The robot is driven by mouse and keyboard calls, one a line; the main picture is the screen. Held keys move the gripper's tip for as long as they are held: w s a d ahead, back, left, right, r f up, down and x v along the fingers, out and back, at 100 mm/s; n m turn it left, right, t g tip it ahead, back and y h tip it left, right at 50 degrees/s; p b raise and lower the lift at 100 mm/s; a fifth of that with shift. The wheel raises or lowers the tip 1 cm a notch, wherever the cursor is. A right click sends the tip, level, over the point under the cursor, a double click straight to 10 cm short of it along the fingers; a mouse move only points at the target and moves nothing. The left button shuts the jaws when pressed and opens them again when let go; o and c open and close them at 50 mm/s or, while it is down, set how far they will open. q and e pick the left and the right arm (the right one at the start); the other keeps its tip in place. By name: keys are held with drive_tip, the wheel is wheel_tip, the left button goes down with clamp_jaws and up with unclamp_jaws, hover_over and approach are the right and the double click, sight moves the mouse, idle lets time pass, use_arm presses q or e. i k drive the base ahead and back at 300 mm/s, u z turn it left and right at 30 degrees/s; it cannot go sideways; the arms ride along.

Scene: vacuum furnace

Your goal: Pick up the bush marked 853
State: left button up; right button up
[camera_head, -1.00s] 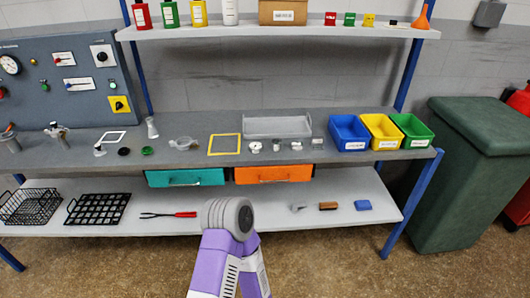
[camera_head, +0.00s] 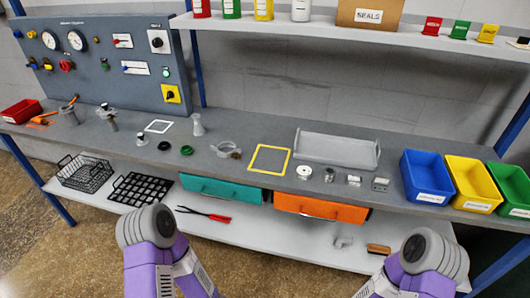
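Several small metal parts stand in a row on the grey workbench (camera_head: 225,190), right of the yellow square frame. They include a pale round part (camera_head: 304,171), a dark grey cylindrical part (camera_head: 329,175), a small part with a pale label (camera_head: 354,180) and a blocky part with a pale label (camera_head: 380,184). I cannot read any number, so I cannot tell which is the bush marked 853. Purple and grey links of both my arms show at the bottom edge, below the bench front. Neither gripper's fingers are visible.
A yellow square frame (camera_head: 288,159) and a grey tray (camera_head: 337,146) lie behind the row. Blue (camera_head: 427,170), yellow (camera_head: 470,178) and green (camera_head: 514,188) bins stand right. Teal (camera_head: 222,192) and orange (camera_head: 320,208) drawers are under the bench top. An upper shelf (camera_head: 350,35) overhangs the back.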

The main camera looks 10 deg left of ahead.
sight(330, 173)
drive_tip(key=u, duration=0.05)
drive_tip(key=i, duration=0.9)
drive_tip(key=z, duration=0.3)
